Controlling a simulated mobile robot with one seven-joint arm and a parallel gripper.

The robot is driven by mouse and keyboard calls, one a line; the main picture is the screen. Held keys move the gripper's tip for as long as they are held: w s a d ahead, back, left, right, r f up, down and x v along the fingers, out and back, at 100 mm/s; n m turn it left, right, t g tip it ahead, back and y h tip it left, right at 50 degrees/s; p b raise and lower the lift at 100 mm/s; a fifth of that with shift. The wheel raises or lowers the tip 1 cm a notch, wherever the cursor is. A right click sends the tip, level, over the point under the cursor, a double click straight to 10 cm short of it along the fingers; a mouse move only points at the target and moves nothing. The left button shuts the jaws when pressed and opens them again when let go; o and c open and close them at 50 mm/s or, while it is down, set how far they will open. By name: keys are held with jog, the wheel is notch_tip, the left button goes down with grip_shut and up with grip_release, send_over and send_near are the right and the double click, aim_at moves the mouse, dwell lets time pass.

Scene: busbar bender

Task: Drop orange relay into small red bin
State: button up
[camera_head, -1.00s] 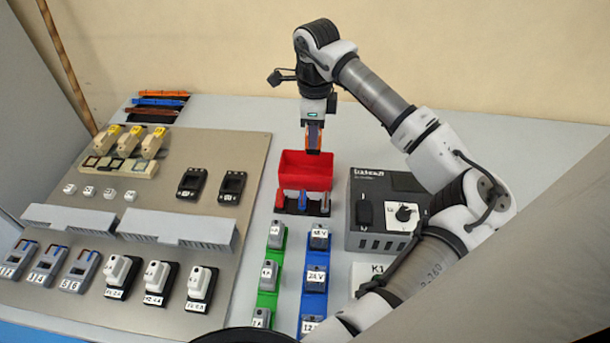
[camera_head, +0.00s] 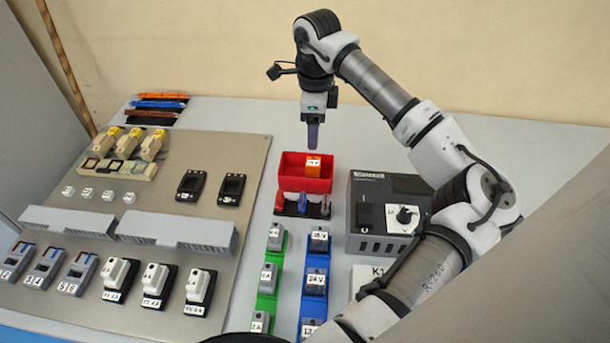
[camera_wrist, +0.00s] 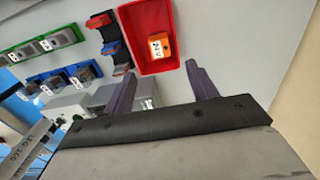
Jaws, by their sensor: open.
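The small red bin (camera_head: 289,182) stands at the back middle of the table. The orange relay (camera_head: 313,166), with a white label, is inside the bin at its right side. In the wrist view the relay (camera_wrist: 160,46) lies within the walls of the red bin (camera_wrist: 133,15). My gripper (camera_head: 312,145) is above and just behind the bin, apart from the relay. In the wrist view my gripper (camera_wrist: 157,82) has its two dark fingers spread wide with nothing between them.
A rack with tools (camera_head: 302,206) stands directly in front of the bin. A grey control box (camera_head: 378,238) with a knob is to the right. Relays sit on green (camera_head: 266,302) and blue (camera_head: 313,303) rails in front. A component panel (camera_head: 225,225) fills the left.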

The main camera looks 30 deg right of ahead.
notch_tip(320, 180, up, 12)
jog(key=b, duration=0.1)
jog(key=shift+f+b, duration=0.15)
jog(key=shift+b, duration=0.25)
